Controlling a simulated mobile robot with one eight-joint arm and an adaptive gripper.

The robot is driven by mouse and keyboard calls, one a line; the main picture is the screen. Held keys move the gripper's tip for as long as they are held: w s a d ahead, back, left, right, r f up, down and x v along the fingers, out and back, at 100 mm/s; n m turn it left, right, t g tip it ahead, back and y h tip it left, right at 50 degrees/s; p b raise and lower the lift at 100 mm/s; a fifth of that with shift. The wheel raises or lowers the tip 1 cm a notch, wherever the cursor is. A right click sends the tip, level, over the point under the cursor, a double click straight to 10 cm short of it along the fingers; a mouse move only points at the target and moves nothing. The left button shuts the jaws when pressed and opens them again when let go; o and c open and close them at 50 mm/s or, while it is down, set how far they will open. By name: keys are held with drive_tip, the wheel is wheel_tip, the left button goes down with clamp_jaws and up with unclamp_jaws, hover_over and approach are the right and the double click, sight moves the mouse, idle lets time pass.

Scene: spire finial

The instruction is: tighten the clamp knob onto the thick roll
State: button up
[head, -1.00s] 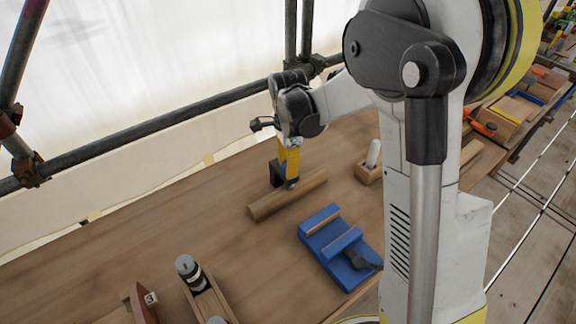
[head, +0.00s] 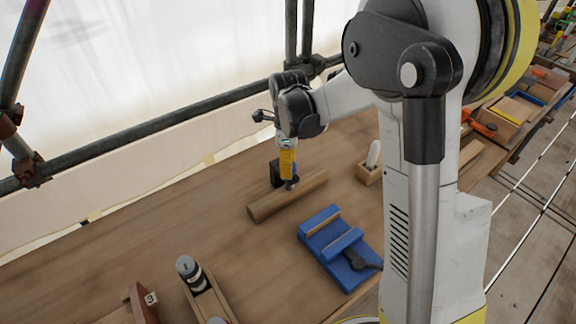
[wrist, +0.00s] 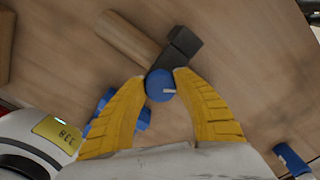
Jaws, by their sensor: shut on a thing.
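The thick roll (head: 265,207) is a brown wooden cylinder lying on the bench, and it also shows in the wrist view (wrist: 125,37). A black clamp (head: 276,173) sits at the roll, with its dark body (wrist: 184,46) beside the roll's end in the wrist view. The blue clamp knob (wrist: 159,84), with a pale mark on top, is between the yellow fingertips of my gripper (head: 289,181). My gripper is shut on the knob, from above. The contact between the clamp's screw end and the roll is hidden.
A blue vise-like fixture (head: 318,222) with a black handle lies right of the roll. A wooden block with a pale upright piece (head: 372,160) stands further right. The bench left of the roll is clear.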

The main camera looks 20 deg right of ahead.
drive_tip(key=o, duration=1.2)
drive_tip(key=shift+c, duration=0.2)
wheel_tip(320, 180, up, 12)
